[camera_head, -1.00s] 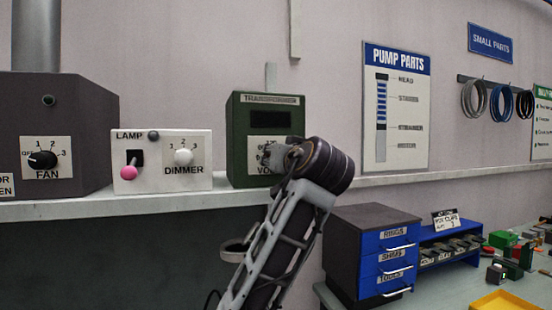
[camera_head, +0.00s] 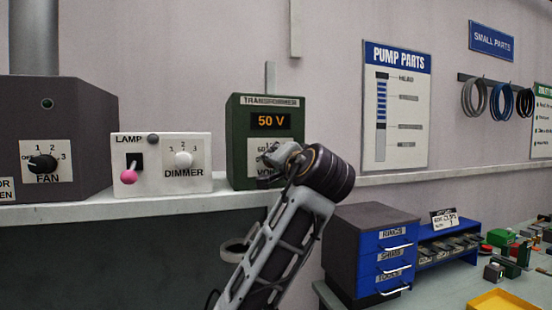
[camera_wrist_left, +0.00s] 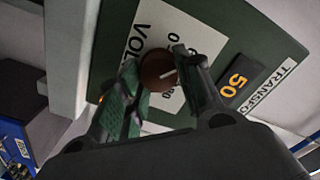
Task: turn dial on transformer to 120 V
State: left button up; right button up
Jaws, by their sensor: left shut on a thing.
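The green transformer (camera_head: 237,140) stands on the shelf, its display (camera_head: 270,121) lit and reading 50 V. In the left wrist view its label panel (camera_wrist_left: 190,35) and lit display (camera_wrist_left: 238,82) appear rotated. The brown dial (camera_wrist_left: 157,73) with a pale pointer line sits between the fingers of my left gripper (camera_wrist_left: 157,82), which is shut on it. In the head view my left gripper (camera_head: 273,165) is at the front of the transformer and hides the dial and part of the scale. My right gripper is not in view.
The lamp and dimmer box (camera_head: 160,160) and the fan box (camera_head: 60,125) stand left on the shelf (camera_head: 120,207). A blue drawer unit (camera_head: 390,262) is at lower right, beside small parts on a table.

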pick_arm(q)
jog(key=m+p, duration=0.4)
jog(key=m, duration=0.6)
jog(key=shift+d+f, duration=0.1)
jog(key=shift+f, duration=0.15)
dwell(0.4)
jog(key=o, duration=1)
jog(key=shift+v, duration=6)
